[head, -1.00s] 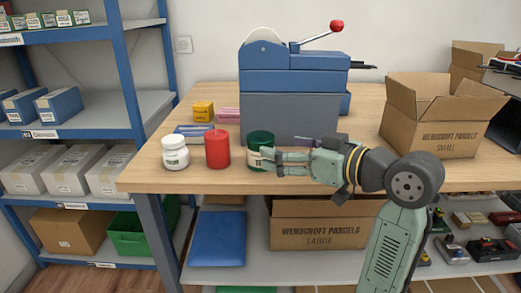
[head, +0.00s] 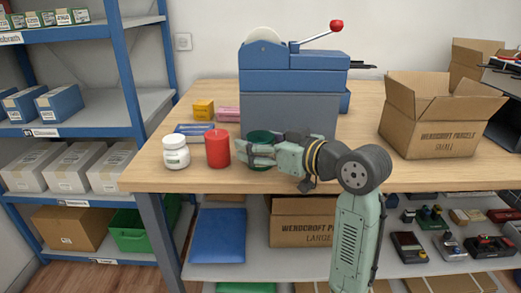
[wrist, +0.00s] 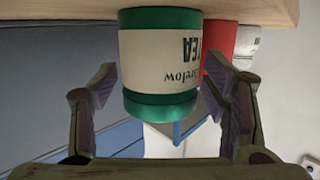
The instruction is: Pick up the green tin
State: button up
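The green tin (head: 262,136) stands upright near the front edge of the wooden counter, partly hidden behind my gripper (head: 257,154). In the wrist view the green tin (wrist: 160,65) appears upside down, with a cream label. My gripper (wrist: 162,100) is open there, with one finger on each side of the tin and a visible gap between tin and fingers.
A red cylinder (head: 218,149) stands close to the left of the tin, with a white jar (head: 175,153) beyond it. A blue-grey machine (head: 290,112) stands behind. An open carton (head: 430,130) sits at right; the counter (head: 355,155) between is mostly clear.

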jog(key=c, duration=1.1)
jog(key=shift+r, duration=0.1)
